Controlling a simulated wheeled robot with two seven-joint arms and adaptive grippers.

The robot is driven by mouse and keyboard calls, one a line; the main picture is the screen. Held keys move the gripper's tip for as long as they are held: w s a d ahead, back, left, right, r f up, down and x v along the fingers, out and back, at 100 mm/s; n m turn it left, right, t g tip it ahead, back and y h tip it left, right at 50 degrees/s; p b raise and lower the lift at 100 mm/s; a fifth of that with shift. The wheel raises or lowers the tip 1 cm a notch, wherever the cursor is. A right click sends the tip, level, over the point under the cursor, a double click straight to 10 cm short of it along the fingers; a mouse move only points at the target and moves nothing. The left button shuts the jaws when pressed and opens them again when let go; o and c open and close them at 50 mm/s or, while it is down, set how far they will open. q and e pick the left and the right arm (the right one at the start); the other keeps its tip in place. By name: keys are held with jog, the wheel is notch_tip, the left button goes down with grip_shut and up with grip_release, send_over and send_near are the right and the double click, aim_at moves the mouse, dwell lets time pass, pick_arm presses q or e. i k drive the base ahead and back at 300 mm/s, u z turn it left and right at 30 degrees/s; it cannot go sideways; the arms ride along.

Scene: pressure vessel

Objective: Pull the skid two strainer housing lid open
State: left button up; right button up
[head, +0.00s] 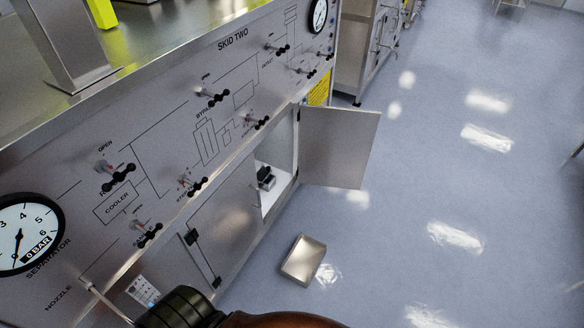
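The skid two panel (150,120) fills the left of the head view, with its label SKID TWO at the top. Below it, a cabinet door (340,148) stands swung open to the right. Inside the opening a small black fitting (265,178) shows; I cannot tell whether it belongs to the strainer housing. A closed-looking door (225,235) with black hinges is left of the opening. I cannot pick out the strainer housing lid for certain. Neither gripper shows in this view.
Several black-handled valves (115,177) stick out of the panel. A pressure gauge (25,235) sits at the far left and another (319,14) at the top. A metallic box-like piece (303,260) lies on the floor. The blue floor (450,180) at right is mostly clear.

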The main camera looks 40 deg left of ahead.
aim_at(264, 173)
jog(key=u, duration=0.05)
jog(key=i, duration=3.45)
jog(key=u, duration=4.3)
jog(key=i, duration=0.5)
jog(key=z, duration=0.05)
